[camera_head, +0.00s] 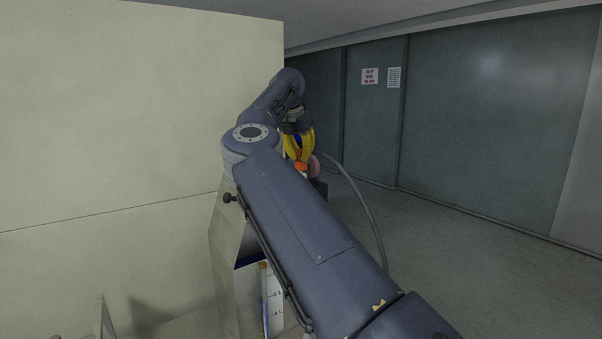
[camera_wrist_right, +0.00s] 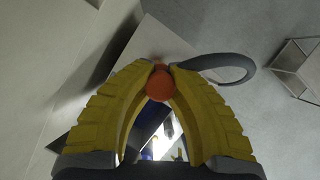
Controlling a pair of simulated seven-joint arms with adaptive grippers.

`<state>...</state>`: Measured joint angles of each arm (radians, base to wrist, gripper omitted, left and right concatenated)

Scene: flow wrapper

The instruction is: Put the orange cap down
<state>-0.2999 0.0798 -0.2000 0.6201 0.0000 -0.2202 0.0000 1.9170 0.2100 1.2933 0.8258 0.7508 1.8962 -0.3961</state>
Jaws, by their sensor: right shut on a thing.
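The orange cap (camera_wrist_right: 161,87) is pinched between the two yellow fingertips of my right gripper (camera_wrist_right: 160,70) in the wrist view. In the head view my right gripper (camera_head: 300,160) is partly behind my arm, with the orange cap (camera_head: 301,167) at its tips. A pale grey surface shows beyond the cap in the wrist view; I cannot tell whether the cap touches it. My left gripper is in neither view.
A grey curved hose (camera_head: 368,205) hangs beside the gripper and also shows in the wrist view (camera_wrist_right: 246,73). A pink round thing (camera_head: 314,165) is close by the cap. A large cream wall or panel (camera_head: 110,110) stands at left. Open floor (camera_head: 480,270) lies at right.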

